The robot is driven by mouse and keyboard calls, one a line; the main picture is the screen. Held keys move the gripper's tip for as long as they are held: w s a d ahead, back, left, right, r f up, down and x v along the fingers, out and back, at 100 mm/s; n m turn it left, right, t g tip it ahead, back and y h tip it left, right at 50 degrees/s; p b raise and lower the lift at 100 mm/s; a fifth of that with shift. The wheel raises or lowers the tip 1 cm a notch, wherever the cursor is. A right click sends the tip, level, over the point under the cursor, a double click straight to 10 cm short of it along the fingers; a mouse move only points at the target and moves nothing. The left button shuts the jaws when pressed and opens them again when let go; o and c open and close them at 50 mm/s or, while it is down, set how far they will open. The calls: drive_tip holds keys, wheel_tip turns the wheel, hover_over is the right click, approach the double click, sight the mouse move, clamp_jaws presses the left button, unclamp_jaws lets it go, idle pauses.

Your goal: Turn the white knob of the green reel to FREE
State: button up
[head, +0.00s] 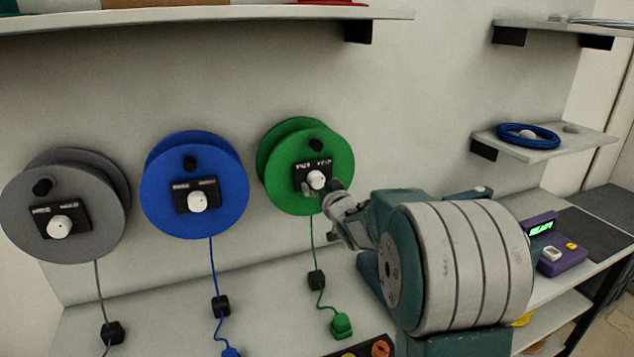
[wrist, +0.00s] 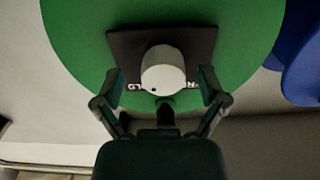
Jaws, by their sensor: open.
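The green reel (head: 291,155) hangs on the wall, rightmost of three reels. Its white knob (head: 316,179) sits on a black label plate (head: 310,168); the lettering is too small or covered to read, so I cannot tell the knob's setting. In the wrist view, the white knob (wrist: 163,71) shows between the two fingers of my gripper (wrist: 160,88), in front of the green reel (wrist: 80,40). The fingers are open, one on each side of the knob, with a visible gap. In the head view my gripper (head: 330,188) is right at the knob and partly covers it.
A blue reel (head: 220,160) and a grey reel (head: 100,215) hang to the left, cords dangling. A green plug (head: 341,325) hangs below the green reel. A purple device (head: 560,260) reading READY stands right. A shelf (head: 200,17) runs above.

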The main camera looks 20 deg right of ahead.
drive_tip(key=shift+w+d, duration=0.1)
drive_tip(key=shift+w, duration=0.65)
drive_tip(key=shift+a, duration=0.35)
drive_tip(key=shift+d, duration=0.1)
drive_tip(key=c, duration=1.1)
drive_tip(key=shift+c, duration=0.2)
